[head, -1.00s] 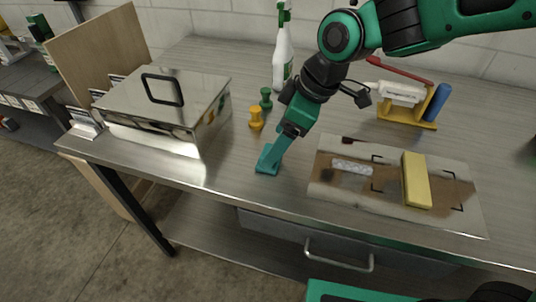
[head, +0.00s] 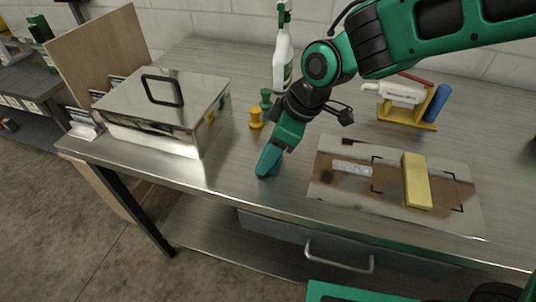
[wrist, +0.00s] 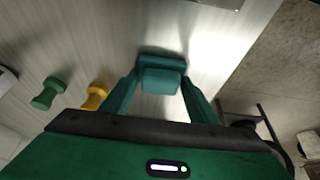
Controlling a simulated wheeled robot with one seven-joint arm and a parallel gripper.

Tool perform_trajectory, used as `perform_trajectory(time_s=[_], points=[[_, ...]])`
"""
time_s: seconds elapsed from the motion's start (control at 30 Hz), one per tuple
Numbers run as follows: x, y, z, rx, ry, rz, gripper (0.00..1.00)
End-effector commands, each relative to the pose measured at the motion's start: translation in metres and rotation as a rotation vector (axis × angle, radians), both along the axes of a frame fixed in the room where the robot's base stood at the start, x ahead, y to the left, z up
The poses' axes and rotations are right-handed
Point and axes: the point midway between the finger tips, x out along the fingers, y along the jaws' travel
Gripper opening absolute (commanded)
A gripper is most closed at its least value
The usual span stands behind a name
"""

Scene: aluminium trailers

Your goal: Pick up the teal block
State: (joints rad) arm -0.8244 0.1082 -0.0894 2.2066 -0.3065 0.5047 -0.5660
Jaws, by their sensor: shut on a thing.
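The teal block (wrist: 161,76) shows in the wrist view between the two fingers of my gripper (wrist: 160,88). In the head view my gripper (head: 268,165) points down at the tabletop near the front edge, and its fingers hide most of the block there. The gripper is shut on the block. The block looks to be at or very near the table surface; I cannot tell whether there is a gap under it.
A shiny metal box (head: 160,110) stands to the left. An orange peg (head: 256,118) and a green peg (head: 266,98) stand behind the gripper, before a spray bottle (head: 283,60). A stained plate (head: 330,165) with a yellow block (head: 416,180) lies right.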

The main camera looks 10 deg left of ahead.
Motion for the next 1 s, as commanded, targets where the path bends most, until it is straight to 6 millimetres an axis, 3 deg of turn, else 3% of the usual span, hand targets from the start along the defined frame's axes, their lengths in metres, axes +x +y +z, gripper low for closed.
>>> perform_trajectory(time_s=[0.27,0.5,0.8,1.0], points=[[0.001,0.0,0.007,0.001,-0.001,-0.001,0.31],[0.001,0.0,0.042,0.004,-0.003,-0.001,0.31],[-0.057,0.034,0.08,0.002,-0.003,0.003,0.31],[-0.084,0.05,0.099,0.001,-0.001,0.002,0.31]])
